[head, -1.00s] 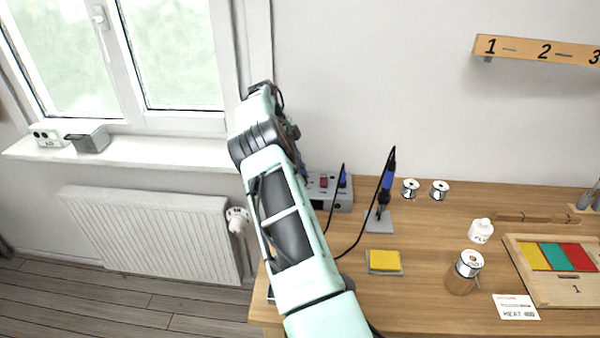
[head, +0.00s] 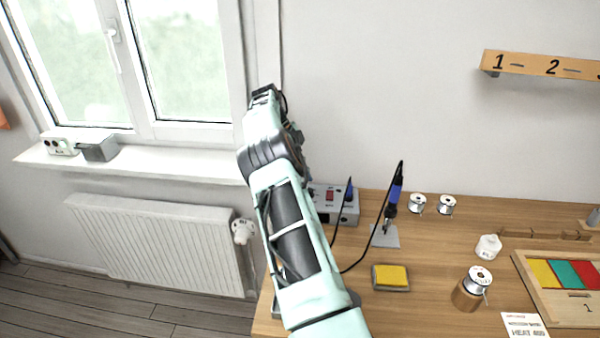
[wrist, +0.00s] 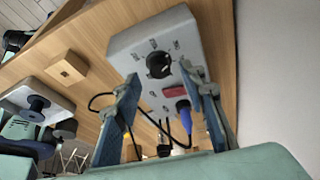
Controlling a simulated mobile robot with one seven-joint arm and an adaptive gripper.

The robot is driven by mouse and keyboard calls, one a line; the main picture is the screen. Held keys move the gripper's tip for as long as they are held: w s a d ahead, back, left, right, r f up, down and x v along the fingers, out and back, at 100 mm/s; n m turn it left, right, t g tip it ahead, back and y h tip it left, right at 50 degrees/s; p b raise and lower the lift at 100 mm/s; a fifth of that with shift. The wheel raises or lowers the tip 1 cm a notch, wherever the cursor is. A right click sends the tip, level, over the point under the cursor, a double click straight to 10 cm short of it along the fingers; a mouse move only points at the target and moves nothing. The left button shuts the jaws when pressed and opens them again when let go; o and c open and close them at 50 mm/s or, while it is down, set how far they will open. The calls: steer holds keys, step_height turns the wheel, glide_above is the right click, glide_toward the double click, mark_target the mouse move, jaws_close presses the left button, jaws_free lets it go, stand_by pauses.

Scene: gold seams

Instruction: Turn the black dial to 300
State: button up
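The black dial (wrist: 159,65) is a round knob on the face of a grey control box (wrist: 122,43), with small marks around it that are too small to read. My gripper (wrist: 161,78) is open, its two blue-grey fingers apart in front of the box, with the dial showing just beyond and between the tips. Nothing is held. A red switch (wrist: 175,92) and a blue plug (wrist: 186,117) sit beside the dial. In the head view the box (head: 349,212) stands at the back left of the bench, partly behind my arm; the dial and fingers are hidden there.
A soldering iron (head: 395,190) stands in its holder right of the box, its black cable looping close by. A yellow sponge (head: 391,276), solder spools (head: 446,205) and a printed card (head: 524,326) lie farther right. The wall is close behind.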

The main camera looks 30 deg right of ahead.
steer(key=v, duration=0.4)
steer(key=shift+r, duration=0.35)
steer(key=shift+a, duration=0.1)
stand_by(0.4)
